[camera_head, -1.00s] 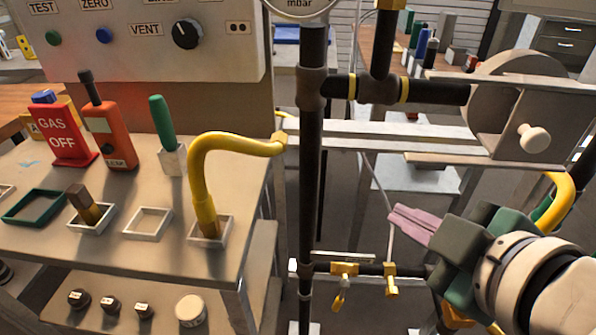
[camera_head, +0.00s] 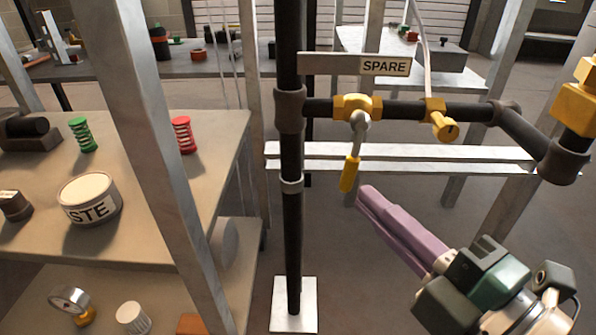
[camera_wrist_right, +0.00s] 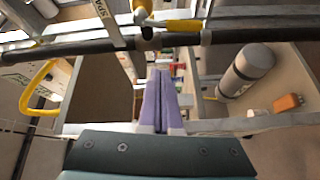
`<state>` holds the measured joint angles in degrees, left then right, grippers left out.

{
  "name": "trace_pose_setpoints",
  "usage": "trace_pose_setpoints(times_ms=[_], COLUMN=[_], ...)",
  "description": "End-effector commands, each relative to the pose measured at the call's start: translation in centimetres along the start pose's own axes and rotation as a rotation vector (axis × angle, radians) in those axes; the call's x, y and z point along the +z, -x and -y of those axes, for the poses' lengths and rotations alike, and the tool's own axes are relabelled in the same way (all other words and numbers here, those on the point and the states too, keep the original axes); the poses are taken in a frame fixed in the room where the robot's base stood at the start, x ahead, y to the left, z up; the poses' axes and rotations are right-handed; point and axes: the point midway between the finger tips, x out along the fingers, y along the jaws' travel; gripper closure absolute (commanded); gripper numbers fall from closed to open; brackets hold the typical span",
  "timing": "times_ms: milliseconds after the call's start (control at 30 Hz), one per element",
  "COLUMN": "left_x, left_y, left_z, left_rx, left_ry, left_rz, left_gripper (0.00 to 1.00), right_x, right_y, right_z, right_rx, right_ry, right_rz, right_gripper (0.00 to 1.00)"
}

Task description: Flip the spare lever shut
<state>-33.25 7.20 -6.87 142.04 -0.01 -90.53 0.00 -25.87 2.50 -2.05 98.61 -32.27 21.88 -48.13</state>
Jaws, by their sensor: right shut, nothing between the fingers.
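The spare lever (camera_head: 349,174) has a yellow grip on a bent grey shank and hangs down from a yellow valve body (camera_head: 357,106) on the black horizontal pipe, across the pipe's line. A SPARE label (camera_head: 385,66) sits above it. My right gripper (camera_head: 366,196) has long purple fingers, shut and empty. In the head view its tips appear just right of and below the lever's end; I cannot tell if they touch. In the right wrist view the fingers (camera_wrist_right: 159,75) point toward the pipe, with the yellow lever grip (camera_wrist_right: 182,25) above and right of the tips. My left gripper is not in view.
A second yellow fitting (camera_head: 444,125) sits right of the valve on the same pipe. A black upright pipe (camera_head: 292,230) stands left of the lever. A pale rail (camera_head: 420,153) runs behind. A shelf unit with a tin (camera_head: 90,199) is at left.

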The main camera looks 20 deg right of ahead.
Motion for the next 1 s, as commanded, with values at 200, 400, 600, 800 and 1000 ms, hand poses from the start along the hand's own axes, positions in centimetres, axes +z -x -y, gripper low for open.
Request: trace_pose_setpoints(times_ms=[200, 400, 600, 800, 1000], left_x=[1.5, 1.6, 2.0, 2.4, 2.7], left_y=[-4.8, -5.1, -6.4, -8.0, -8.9], left_z=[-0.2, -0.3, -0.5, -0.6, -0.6], left_rx=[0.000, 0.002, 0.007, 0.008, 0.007], left_ry=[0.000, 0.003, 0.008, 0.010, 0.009], left_rz=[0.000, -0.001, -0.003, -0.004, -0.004], left_gripper=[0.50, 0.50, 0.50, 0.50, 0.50], right_x=[-0.3, -0.6, -0.8, -1.1, 1.1], right_y=[0.3, -0.7, -4.4, -8.7, -9.1], right_z=[4.8, 4.8, 4.7, 4.6, 4.5], right_rx=[0.039, 0.046, 0.050, 0.049, 0.041], right_ry=[0.058, 0.067, 0.067, 0.068, 0.070], right_rz=[-0.061, -0.071, -0.072, -0.072, -0.069], right_gripper=[1.00, 1.00, 1.00, 1.00, 1.00])
